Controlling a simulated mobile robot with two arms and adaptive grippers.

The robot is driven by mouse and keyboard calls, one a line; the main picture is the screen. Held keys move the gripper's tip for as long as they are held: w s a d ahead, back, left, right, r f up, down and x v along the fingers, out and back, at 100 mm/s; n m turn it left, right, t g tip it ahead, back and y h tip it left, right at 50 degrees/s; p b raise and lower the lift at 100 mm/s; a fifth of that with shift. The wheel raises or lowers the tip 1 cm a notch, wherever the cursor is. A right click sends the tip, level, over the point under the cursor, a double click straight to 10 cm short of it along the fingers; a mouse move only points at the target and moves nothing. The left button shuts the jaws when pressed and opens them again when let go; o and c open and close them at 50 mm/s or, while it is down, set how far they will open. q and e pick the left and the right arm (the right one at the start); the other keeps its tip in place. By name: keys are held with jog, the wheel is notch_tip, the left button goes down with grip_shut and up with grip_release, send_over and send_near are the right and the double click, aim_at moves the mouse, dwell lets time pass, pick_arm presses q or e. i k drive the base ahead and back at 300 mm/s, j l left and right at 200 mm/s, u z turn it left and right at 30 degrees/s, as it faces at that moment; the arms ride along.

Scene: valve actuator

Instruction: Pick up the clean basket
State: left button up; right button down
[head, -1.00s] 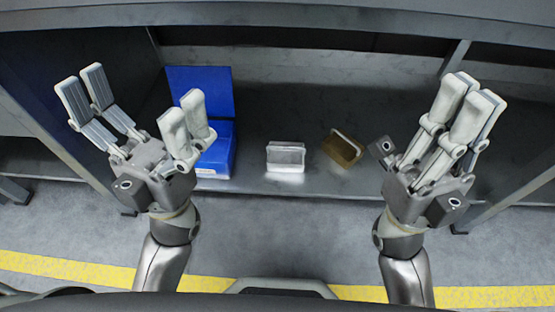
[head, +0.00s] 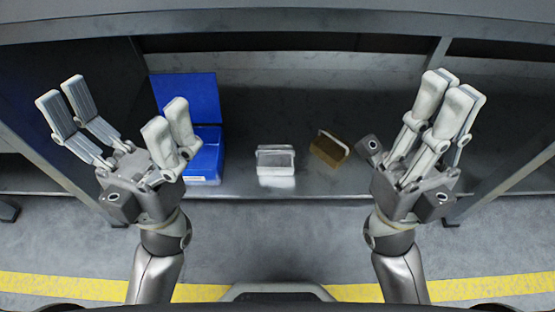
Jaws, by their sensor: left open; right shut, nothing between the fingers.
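Two small baskets stand on the grey shelf (head: 310,185). The light grey, clean-looking basket (head: 276,167) is near the middle, upright. The brown, dirty-looking basket (head: 328,150) is just to its right and sits at an angle. My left gripper (head: 115,112) is open and empty, to the left of both baskets, with its fingers pointing up the picture. My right gripper (head: 443,100) is shut and empty, to the right of the brown basket. Neither gripper touches a basket.
A blue box (head: 187,97) with its lid raised stands on the shelf left of the grey basket, partly hidden by my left gripper's fingers. Shelf posts rise at both sides. The shelf behind the baskets is clear. A yellow line (head: 350,292) crosses the floor.

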aim_at(272, 160)
jog(key=i+l+u, duration=0.1)
jog(key=l+u, duration=0.3)
jog(key=i+l+u, duration=0.1)
jog(key=u, duration=0.25)
jog(key=l+u, duration=0.4)
